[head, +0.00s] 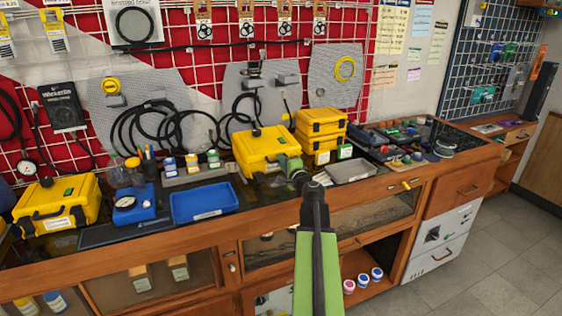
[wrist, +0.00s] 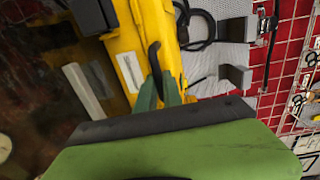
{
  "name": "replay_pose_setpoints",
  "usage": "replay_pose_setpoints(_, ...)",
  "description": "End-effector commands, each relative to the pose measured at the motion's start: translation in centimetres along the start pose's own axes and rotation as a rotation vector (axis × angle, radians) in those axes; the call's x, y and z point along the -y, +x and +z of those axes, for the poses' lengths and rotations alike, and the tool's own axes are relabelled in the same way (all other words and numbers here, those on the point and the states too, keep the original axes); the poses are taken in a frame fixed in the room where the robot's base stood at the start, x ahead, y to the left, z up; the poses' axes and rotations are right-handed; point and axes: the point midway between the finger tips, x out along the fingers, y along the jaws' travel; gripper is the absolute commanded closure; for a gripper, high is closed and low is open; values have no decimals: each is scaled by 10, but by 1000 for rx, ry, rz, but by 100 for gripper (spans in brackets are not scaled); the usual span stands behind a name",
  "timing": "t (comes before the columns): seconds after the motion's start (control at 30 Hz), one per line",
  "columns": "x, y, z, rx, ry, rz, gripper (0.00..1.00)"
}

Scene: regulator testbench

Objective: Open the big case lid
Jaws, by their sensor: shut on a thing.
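The big yellow case (head: 258,146) stands on the bench in the middle of the head view, and its lid looks closed. My gripper (head: 283,160) is at its front right side. In the wrist view the case (wrist: 128,62) fills the upper middle, with a white label and a black handle (wrist: 154,62). My green gripper fingers (wrist: 159,92) are shut on the black handle. The exact contact at the fingertips is partly hidden, and my arm covers the bench in front of the case.
Two stacked yellow cases (head: 320,130) stand close on the right, with a grey tray (head: 351,171) in front. A blue tray (head: 204,202) lies to the left. Another yellow case (head: 57,207) stands at far left. Black cables hang on the panel behind.

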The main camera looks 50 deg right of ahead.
Motion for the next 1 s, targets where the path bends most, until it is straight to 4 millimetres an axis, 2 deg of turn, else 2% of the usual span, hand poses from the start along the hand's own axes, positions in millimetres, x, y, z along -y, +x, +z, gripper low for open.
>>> replay_pose_setpoints(0.3, 0, 2, 8, 14, 0, 0, 100)
replay_pose_setpoints(1.0, 0, 3, 12, 21, 0, 1, 100)
